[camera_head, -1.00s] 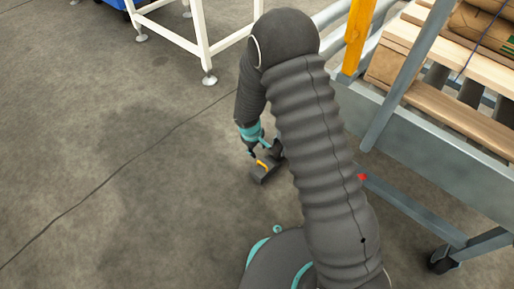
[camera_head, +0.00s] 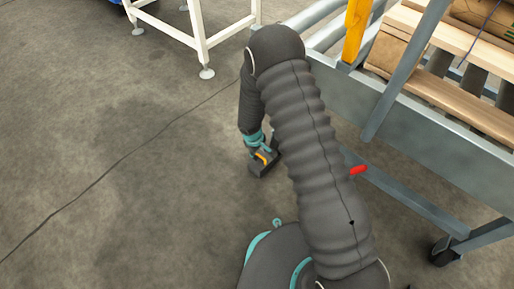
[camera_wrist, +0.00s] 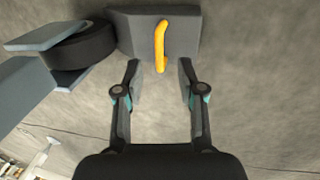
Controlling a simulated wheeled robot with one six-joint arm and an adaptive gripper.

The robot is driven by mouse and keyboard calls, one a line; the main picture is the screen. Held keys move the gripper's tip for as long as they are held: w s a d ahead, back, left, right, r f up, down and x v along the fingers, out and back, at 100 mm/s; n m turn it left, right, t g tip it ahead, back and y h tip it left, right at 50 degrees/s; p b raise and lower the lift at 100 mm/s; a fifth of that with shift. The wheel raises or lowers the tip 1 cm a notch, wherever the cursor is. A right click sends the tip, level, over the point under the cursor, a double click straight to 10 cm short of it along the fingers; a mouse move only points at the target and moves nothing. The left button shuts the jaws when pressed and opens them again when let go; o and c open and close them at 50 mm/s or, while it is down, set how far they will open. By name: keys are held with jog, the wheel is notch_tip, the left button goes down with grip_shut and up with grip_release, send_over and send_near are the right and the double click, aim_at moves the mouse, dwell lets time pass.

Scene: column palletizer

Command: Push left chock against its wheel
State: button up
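The chock (camera_head: 263,169) is a dark grey wedge with a yellow handle (camera_wrist: 161,45), lying on the floor beside the conveyor frame. In the wrist view its grey body (camera_wrist: 190,32) fills the top middle. A black wheel (camera_wrist: 80,45) is to the left of it, very close; I cannot tell whether they touch. My gripper (camera_wrist: 160,68) is open, its two fingers apart and pointing at the chock, with the handle between and just beyond the tips. In the head view my gripper (camera_head: 259,147) is right above the chock, and my arm hides the wheel.
The grey conveyor frame (camera_head: 425,135) with a loaded pallet (camera_head: 440,95) stands at right. A red lever (camera_head: 358,170) shows beside my arm, and another caster (camera_head: 443,250) is at lower right. A white table frame (camera_head: 205,45) stands at the back. The floor at left is clear.

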aim_at(259, 156)
jog(key=shift+w+d+f+b, duration=0.15)
jog(key=shift+f+b, duration=0.05)
jog(key=shift+f, duration=0.9)
jog(key=shift+w+d+f+b, duration=0.1)
jog(key=shift+w+f+b, duration=0.05)
jog(key=shift+f, duration=0.95)
grip_shut()
